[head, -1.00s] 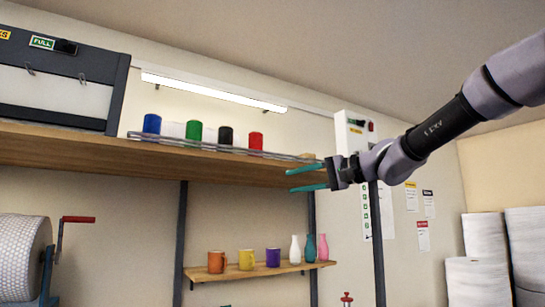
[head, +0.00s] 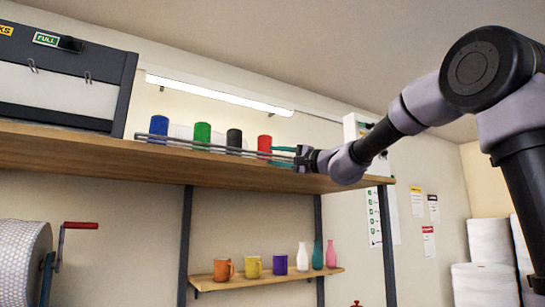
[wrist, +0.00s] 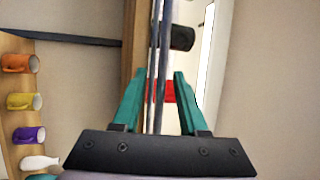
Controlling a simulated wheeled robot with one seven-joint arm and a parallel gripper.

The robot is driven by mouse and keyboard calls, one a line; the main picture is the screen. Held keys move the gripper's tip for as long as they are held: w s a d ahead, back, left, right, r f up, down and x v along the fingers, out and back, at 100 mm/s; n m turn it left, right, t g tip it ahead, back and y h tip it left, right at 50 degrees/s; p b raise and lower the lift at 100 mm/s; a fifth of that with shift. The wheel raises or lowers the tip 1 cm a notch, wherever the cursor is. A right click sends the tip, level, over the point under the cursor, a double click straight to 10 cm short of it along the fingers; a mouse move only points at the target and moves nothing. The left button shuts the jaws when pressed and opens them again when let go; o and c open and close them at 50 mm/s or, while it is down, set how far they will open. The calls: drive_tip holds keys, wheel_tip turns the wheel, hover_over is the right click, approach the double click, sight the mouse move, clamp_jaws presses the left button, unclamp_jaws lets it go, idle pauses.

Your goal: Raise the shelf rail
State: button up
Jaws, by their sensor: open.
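The shelf rail (head: 215,149) is a pair of thin grey metal bars along the front edge of the upper wooden shelf (head: 110,152), low in front of the mugs. My gripper (head: 283,156) is open at the rail's right end, close to the red mug. In the wrist view the rail (wrist: 154,58) runs between the two teal fingers of my gripper (wrist: 159,76), and the fingers are apart with a gap on each side. The rail's near end is hidden behind the gripper body.
Blue (head: 159,126), green (head: 202,132), black (head: 234,138) and red (head: 265,144) mugs stand behind the rail. A dark-framed case (head: 60,80) sits on the shelf's left. A lower shelf (head: 215,283) holds mugs and small vases. A light tube (head: 220,94) hangs above.

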drive_tip(key=shift+x, duration=0.85)
clamp_jaws()
drive_tip(key=shift+r+h, duration=0.2)
drive_tip(key=shift+h, duration=0.1)
drive_tip(key=m+g+h, duration=0.1)
drive_tip(key=g+h, duration=0.1)
drive_tip(key=w+r+m+g+h, duration=0.1)
drive_tip(key=g+h, duration=0.1)
drive_tip(key=r+m+g+h, duration=0.1)
drive_tip(key=g+h, duration=0.1)
drive_tip(key=h, duration=0.1)
drive_tip(key=shift+w+a+m, duration=0.15)
drive_tip(key=shift+a+m, duration=0.25)
idle(0.3)
